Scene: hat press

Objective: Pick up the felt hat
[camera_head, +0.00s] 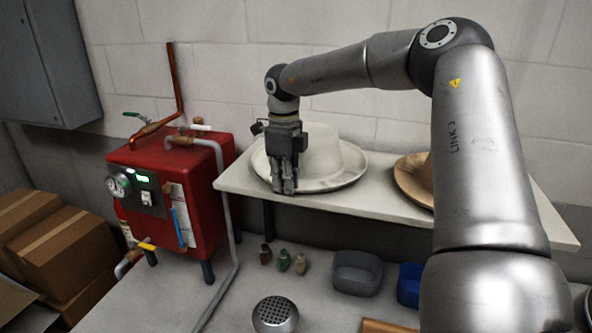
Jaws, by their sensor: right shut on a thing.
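A cream-white felt hat (325,158) with a wide brim sits on the white shelf (400,208) against the wall. My right gripper (284,190) reaches down over the front left of the hat, with its fingers at the brim. It is shut on the brim. The fingers hide part of the brim and the left side of the crown. I cannot tell whether the brim is lifted off the shelf. A tan hat (408,178) lies farther right on the shelf, partly hidden behind my right arm. My left gripper is not in view.
A red boiler box (185,200) with gauge, valves and pipes stands left of the shelf. Cardboard boxes (65,250) are stacked at the far left.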

